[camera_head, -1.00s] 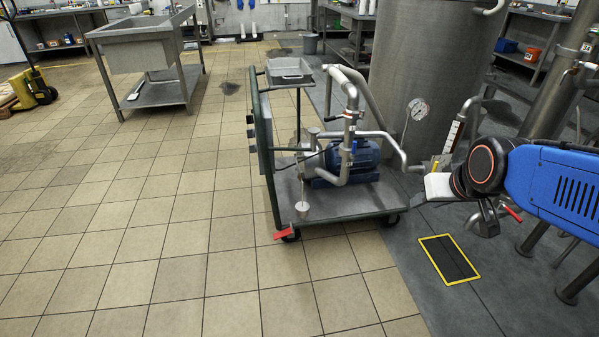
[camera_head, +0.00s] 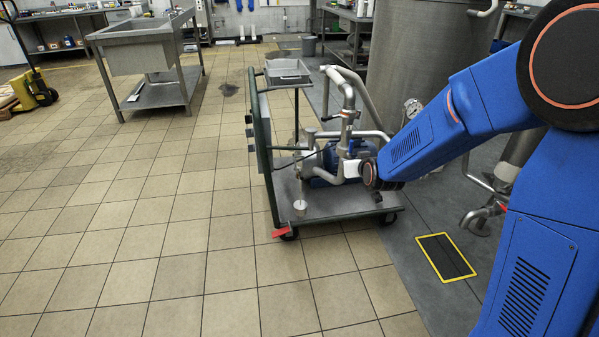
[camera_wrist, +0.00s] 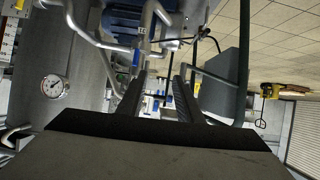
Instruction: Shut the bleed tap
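A red lever (camera_head: 501,208) also shows low by the tank outlet at the right, partly behind my arm. I cannot tell for sure which is the bleed tap. My gripper (camera_wrist: 160,85) is open and empty in the wrist view, its two dark fingers pointing toward the trolley pipework (camera_wrist: 145,45). In the head view my wrist is in front of the blue pump motor (camera_head: 325,160), and the fingertips are not clear. I see no contact with a tap.
The pump trolley (camera_head: 340,215) has a green end frame and a grey tray (camera_head: 287,70). A large steel tank (camera_head: 415,60) with a round gauge (camera_wrist: 52,87) stands behind. A yellow-edged floor panel (camera_head: 445,257) lies at the right.

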